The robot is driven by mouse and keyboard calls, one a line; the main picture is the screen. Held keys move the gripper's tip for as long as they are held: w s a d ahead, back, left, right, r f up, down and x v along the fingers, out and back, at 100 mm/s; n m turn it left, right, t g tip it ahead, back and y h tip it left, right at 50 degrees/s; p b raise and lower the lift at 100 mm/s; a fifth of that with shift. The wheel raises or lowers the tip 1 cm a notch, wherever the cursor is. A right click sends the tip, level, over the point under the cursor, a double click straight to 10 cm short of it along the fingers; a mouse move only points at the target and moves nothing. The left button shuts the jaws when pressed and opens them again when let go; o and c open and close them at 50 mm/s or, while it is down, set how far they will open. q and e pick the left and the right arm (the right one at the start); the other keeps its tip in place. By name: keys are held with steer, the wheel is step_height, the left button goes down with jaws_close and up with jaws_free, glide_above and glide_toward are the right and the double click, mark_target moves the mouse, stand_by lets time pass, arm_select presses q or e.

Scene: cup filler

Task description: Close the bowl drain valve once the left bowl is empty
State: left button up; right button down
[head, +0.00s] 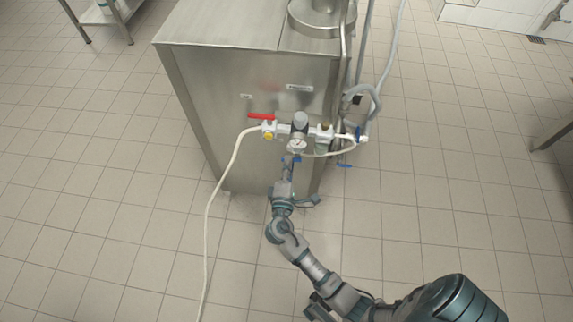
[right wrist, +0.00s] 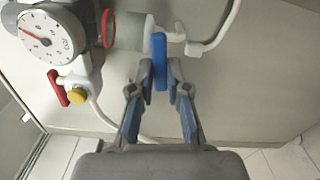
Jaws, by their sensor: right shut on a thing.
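My right gripper (right wrist: 160,88) is shut on a blue valve handle (right wrist: 160,50), one finger on each side of it, in the right wrist view. The handle stands upright in that view, right of the pressure gauge (right wrist: 48,38). In the head view my right gripper (head: 289,162) is in front of the steel machine (head: 245,90), just below the gauge (head: 297,146). I cannot tell from a label whether this handle is the bowl drain valve. The left bowl and its contents do not show. My left gripper is not in view.
A red lever (head: 262,116) sits on the left of the white pipe fittings. A white hose (head: 208,210) hangs from there to the floor. A grey hose (head: 388,62) runs at the machine's right side.

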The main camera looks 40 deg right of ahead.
steer(key=shift+s+f+m+b, duration=0.2)
steer(key=shift+m+b, duration=0.1)
steer(key=shift+m, duration=0.7)
steer(key=c, duration=1.1)
jaws_free()
steer(key=shift+c, duration=0.2)
steer(key=shift+w+r, duration=0.1)
steer(key=shift+r, duration=0.1)
